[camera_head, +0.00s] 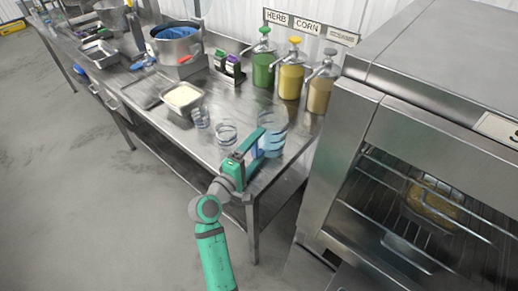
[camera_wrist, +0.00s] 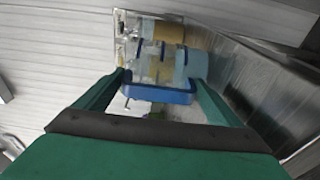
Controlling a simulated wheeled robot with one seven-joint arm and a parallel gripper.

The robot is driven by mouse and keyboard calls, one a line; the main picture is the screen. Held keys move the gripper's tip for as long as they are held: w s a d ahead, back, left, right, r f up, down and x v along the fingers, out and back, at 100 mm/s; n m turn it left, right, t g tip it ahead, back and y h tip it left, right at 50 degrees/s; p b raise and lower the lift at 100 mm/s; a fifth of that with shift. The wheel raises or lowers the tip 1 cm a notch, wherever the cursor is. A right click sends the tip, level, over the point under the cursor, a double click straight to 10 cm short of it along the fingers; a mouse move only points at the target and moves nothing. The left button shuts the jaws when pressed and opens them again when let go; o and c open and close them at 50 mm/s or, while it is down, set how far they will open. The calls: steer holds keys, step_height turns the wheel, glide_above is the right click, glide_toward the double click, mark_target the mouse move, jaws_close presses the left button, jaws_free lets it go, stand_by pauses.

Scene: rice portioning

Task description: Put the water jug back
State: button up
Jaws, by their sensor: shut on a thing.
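The water jug (camera_head: 271,128) is clear with bluish parts and appears upright at the front right end of the steel counter. My gripper (camera_head: 254,146) reaches it from the front and is shut on it. I cannot tell whether its base touches the counter. In the wrist view, a blue handle-like band of the jug (camera_wrist: 160,93) lies between the two green fingers of my gripper (camera_wrist: 157,84). My fingers and arm hide part of the jug's near side.
Clear measuring cups (camera_head: 226,133) stand left of the jug. A tray of rice (camera_head: 183,97) and a pot (camera_head: 178,42) sit farther left. Green, yellow and tan pump bottles (camera_head: 291,70) stand behind. A steel oven (camera_head: 400,170) rises close on the right.

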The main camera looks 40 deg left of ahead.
steer(key=o, duration=1.9)
steer(key=shift+f, duration=0.1)
steer(key=s, duration=1.2)
steer(key=shift+d, duration=0.35)
steer(key=shift+w+d, duration=0.1)
